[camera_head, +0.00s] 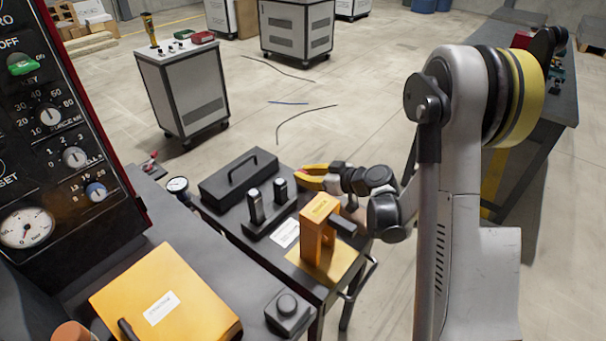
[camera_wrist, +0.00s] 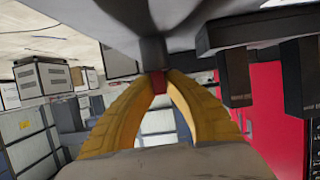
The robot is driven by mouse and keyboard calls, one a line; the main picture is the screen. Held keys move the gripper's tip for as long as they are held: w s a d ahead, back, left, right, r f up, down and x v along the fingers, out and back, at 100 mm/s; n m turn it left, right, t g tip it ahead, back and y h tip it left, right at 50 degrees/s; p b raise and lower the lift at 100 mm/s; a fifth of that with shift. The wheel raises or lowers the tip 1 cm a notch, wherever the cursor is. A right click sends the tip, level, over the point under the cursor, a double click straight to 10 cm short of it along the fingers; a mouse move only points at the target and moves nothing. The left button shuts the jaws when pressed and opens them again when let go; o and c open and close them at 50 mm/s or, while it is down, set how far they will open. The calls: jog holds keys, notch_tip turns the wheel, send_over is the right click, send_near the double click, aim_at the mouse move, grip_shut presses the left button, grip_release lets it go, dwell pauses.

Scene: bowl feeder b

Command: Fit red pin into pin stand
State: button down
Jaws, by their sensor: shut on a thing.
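My gripper (camera_head: 301,178) has yellow curved fingers and is low over the right side of the bench, just beyond the two upright posts. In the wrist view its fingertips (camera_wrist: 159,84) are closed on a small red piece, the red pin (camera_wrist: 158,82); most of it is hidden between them. A short dark upright piece (camera_wrist: 153,52) lines up with the red end; I cannot tell whether they touch. A black base with two dark posts (camera_head: 257,208) stands beside the gripper, also seen inverted in the wrist view (camera_wrist: 236,75). I cannot tell which piece is the pin stand.
An orange upright fixture (camera_head: 318,232) stands close in front of my gripper. A black toolbox (camera_head: 238,178) is at its left. A round gauge (camera_head: 177,185), a yellow box (camera_head: 165,300) and a black button box (camera_head: 288,310) are on the bench. Open floor lies beyond.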

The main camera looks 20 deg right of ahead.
jog(key=c, duration=1.5)
grip_release()
jog(key=shift+o, duration=0.2)
